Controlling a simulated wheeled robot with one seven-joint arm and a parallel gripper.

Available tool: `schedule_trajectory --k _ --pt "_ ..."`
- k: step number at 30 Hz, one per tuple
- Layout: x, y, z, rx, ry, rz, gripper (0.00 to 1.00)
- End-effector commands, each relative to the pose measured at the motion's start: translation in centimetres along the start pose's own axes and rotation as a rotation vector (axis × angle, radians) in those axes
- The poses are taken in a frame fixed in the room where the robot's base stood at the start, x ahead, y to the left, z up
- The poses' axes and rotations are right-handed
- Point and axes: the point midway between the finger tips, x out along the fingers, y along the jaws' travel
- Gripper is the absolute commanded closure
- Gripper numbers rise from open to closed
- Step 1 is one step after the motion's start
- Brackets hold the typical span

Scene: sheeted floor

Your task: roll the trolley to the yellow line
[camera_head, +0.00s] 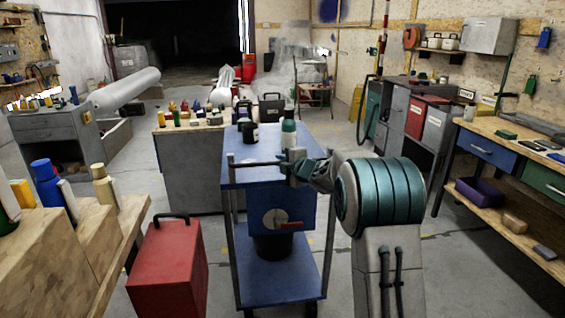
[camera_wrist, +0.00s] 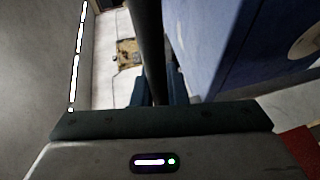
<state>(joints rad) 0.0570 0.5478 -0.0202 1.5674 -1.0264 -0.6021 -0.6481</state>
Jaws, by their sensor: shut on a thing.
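The blue trolley (camera_head: 246,178) stands in the middle of the head view, with a top, a drawer box and a lower shelf. A dark jar (camera_head: 250,134) and a white bottle with a green cap (camera_head: 288,136) are on its top. A black bucket (camera_head: 272,246) is on the lower shelf. My gripper (camera_head: 294,166) is shut on the trolley's handle bar (camera_head: 252,163) at the near edge; the dark bar also runs between the fingers in the wrist view (camera_wrist: 148,50). Small faint yellow marks (camera_head: 427,235) show on the floor to the right; I cannot tell whether they form a line.
A red box (camera_head: 172,268) stands on the floor close to the trolley's left. A grey bench (camera_head: 188,165) with bottles stands behind it. A wooden workbench (camera_head: 515,165) lines the right. Open floor lies between the trolley and that bench.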

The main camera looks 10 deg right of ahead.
Motion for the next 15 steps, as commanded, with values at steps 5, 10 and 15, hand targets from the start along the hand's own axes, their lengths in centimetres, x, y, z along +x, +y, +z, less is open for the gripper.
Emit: schedule_trajectory --k 5,10,15 --pt "-0.01 0.03 -0.07 0.000 0.005 0.002 1.00" --pt "-0.04 0.02 0.03 0.000 0.003 0.002 0.66" --pt "-0.10 0.00 0.20 0.001 -0.001 0.001 0.66"
